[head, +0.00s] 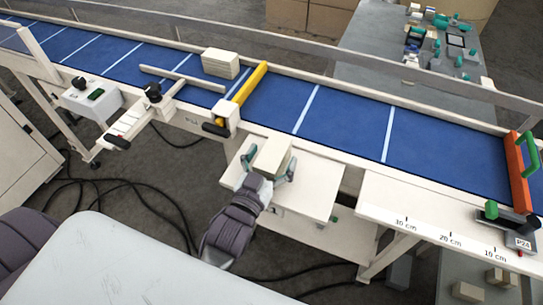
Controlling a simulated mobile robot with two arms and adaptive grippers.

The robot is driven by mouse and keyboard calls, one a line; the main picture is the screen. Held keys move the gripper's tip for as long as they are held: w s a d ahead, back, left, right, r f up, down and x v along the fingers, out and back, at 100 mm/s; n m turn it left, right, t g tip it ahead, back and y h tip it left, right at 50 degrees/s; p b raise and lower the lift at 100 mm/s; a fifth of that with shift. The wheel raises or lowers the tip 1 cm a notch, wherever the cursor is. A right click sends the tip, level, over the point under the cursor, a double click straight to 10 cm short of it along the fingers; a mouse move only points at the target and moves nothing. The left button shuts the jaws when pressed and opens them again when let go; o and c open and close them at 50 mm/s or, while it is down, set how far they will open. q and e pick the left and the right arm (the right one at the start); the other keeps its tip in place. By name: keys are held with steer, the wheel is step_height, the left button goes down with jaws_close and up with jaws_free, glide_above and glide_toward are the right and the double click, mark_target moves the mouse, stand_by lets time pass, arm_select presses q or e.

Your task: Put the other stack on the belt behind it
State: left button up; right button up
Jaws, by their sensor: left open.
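One cream stack (220,63) lies on the blue belt (345,120), just left of the yellow bar. The other stack (273,156), cream and block-shaped, stands on a small white shelf (312,190) at the belt's near side. My left gripper (268,164) is open, with one teal-tipped finger on each side of this stack. Whether the fingers touch it I cannot tell. The near end of the stack is partly hidden by the gripper. My right gripper is not in view.
A yellow bar (250,84) crosses the belt left of the shelf stack. An orange gate (517,172) with a green handle stands at the right end. The belt between them is clear. A low white rail (330,154) edges the near side. Cables lie on the floor.

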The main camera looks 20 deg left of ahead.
arm_select(q)
steer(key=shift+r, duration=0.2)
steer(key=shift+s+f, duration=0.15)
steer(key=shift+s, duration=0.15)
steer(key=s+b, duration=0.3)
steer(key=s, duration=0.8)
steer(key=shift+s+a, duration=0.15)
steer(key=shift+a, duration=0.05)
